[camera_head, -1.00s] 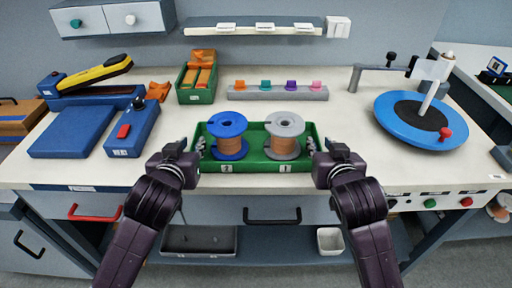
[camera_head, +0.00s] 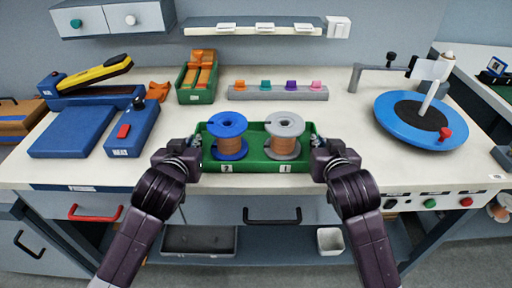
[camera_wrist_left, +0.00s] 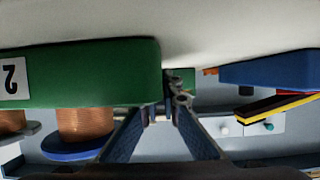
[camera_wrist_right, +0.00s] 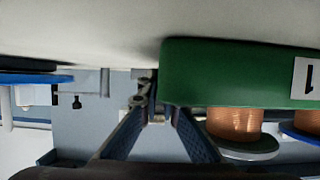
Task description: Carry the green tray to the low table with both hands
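The green tray (camera_head: 255,166) stands on the near edge of the white worktop, level, carrying a blue spool (camera_head: 228,124) and a grey spool (camera_head: 284,125), both wound with copper-coloured wire. My left gripper (camera_head: 193,146) is at the tray's left end and my right gripper (camera_head: 322,146) at its right end. In the left wrist view, the fingers (camera_wrist_left: 164,100) straddle the tray's end wall closely, the inner fingertip hidden behind the green side. The right wrist view shows the same with the right fingers (camera_wrist_right: 157,104). Both look closed on the tray. No low table is identifiable.
A blue turntable (camera_head: 410,122) is at right, an orange-filled green bin (camera_head: 198,78) and grey peg rail (camera_head: 277,92) behind, and a blue device (camera_head: 125,130) at left. A grey bin (camera_head: 198,239) and white cup (camera_head: 330,240) sit on the shelf below.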

